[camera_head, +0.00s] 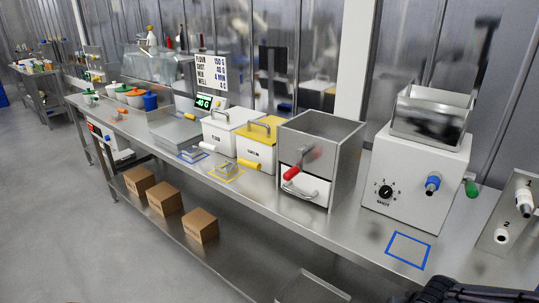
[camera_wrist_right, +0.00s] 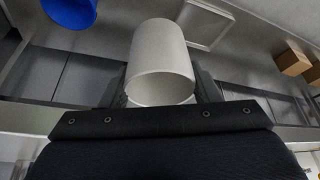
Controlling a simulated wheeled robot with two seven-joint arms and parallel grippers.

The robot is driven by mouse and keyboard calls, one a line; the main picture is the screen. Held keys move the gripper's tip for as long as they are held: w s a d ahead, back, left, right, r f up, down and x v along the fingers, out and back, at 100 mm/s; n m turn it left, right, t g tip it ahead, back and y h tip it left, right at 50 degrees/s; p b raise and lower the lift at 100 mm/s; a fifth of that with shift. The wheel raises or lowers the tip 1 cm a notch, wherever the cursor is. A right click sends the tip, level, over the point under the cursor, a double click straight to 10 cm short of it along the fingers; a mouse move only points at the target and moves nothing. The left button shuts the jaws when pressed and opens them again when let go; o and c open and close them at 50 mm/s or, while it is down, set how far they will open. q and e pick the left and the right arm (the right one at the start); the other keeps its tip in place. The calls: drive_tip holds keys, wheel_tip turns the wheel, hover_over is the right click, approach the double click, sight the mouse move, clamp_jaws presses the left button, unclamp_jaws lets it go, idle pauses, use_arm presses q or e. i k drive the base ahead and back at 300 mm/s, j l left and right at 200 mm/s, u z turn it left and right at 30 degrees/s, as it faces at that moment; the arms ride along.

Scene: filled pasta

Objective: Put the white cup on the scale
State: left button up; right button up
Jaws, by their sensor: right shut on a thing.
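The white cup (camera_wrist_right: 161,62) is held between the two dark fingers of my right gripper (camera_wrist_right: 161,88) in the right wrist view, its open rim facing the camera. The cup is out of sight in the head view, where only a dark part of what looks like my right arm shows at the bottom right corner. What looks like the scale is a flat metal platform (camera_head: 176,134) on the left half of the bench, with a green-lit display (camera_head: 204,101) behind it reading about -40 G. Nothing is seen on the platform. My left gripper is not in view.
A white dispenser (camera_head: 418,175) with a dial, an open metal box (camera_head: 320,150) with a red handle, and yellow (camera_head: 256,146) and white (camera_head: 222,130) lidded bins line the bench (camera_head: 345,225). A blue outlined square (camera_head: 408,250) is empty. Cardboard boxes (camera_head: 165,197) sit below.

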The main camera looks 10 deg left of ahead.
sight(181, 129)
drive_tip(key=i+j+u, duration=0.1)
drive_tip(key=u, duration=0.3)
drive_tip(key=i+j+u, duration=0.2)
drive_tip(key=u, duration=0.25)
drive_tip(key=i+j+u, duration=0.15)
drive_tip(key=u, duration=0.25)
drive_tip(key=i+u, duration=0.2)
drive_tip(key=u, duration=0.25)
